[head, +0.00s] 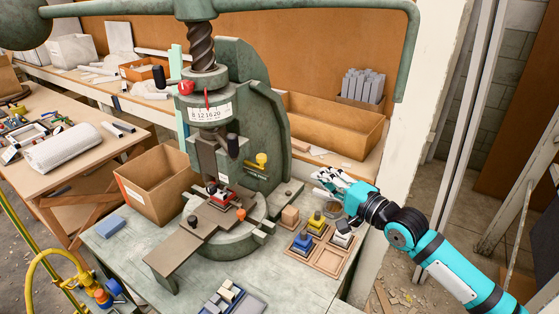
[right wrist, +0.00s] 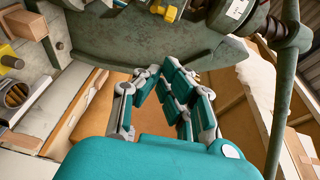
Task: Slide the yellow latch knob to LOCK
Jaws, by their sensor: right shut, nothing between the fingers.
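The yellow latch knob (head: 262,158) sits on the side of the green fly press (head: 255,110), at the right of its ram. A small marked plate with lettering too small to read lies just below it. In the right wrist view the yellow knob (right wrist: 164,10) shows at the top edge, on the green frame. My right gripper (head: 322,182) is to the right of the knob and apart from it, above the back of the parts tray. It is shut and empty, and its fingers also show in the right wrist view (right wrist: 158,72). My left gripper is not in view.
A wooden parts tray (head: 328,262) with coloured knobbed blocks stands below my right gripper. A cardboard box (head: 155,190) is left of the press. The press's curved handle (head: 412,50) hangs at the upper right.

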